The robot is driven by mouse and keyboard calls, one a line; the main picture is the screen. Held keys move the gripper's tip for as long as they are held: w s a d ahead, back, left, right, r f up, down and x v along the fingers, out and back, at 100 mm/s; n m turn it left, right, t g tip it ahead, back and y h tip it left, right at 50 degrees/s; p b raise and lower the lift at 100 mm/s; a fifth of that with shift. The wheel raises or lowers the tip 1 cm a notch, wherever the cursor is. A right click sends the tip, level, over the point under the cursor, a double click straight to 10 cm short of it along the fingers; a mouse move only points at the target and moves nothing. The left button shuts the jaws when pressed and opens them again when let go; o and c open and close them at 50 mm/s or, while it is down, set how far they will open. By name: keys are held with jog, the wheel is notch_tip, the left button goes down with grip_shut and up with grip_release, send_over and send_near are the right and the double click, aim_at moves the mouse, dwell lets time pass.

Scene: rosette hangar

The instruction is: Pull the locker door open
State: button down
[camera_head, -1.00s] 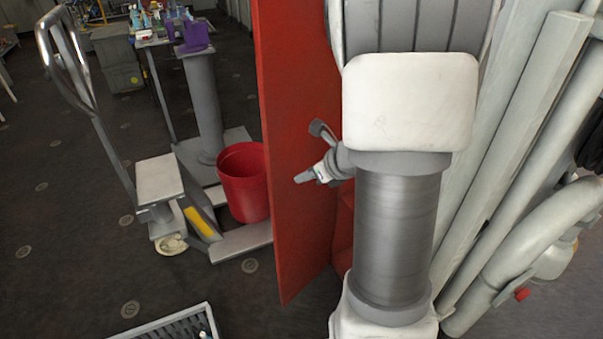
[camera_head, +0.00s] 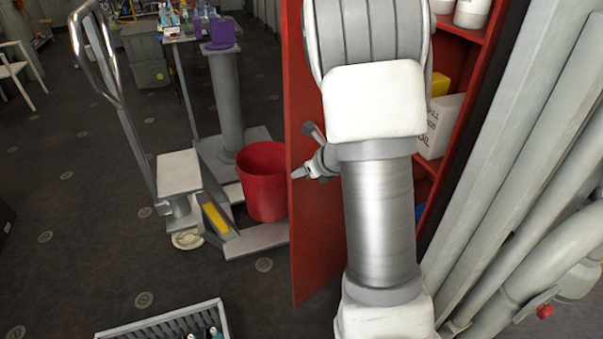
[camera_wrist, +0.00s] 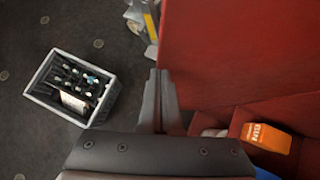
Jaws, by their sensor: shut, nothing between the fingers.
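The red locker door (camera_head: 310,235) stands open, and the shelves inside the red locker (camera_head: 466,62) show to the right of my arm. My gripper (camera_head: 299,173) is shut and empty, at the door's inner side near its free edge. In the wrist view the closed fingers (camera_wrist: 159,78) lie beside the edge of the red door panel (camera_wrist: 235,55). I cannot tell whether they touch it. My arm hides much of the locker opening and any handle.
A red bucket (camera_head: 263,190) stands on a grey pallet truck (camera_head: 178,172) left of the door. A grey crate of bottles (camera_head: 165,325) is on the floor in front. Large pale pipes (camera_head: 520,190) fill the right side.

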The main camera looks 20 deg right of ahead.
jog(key=w+a+m+h+p, duration=0.2)
jog(key=w+m+h+p, duration=0.4)
jog(key=w, duration=1.5)
jog(key=shift+w+m+p, duration=0.35)
jog(key=shift+m+p, duration=0.5)
jog(key=shift+m, duration=0.25)
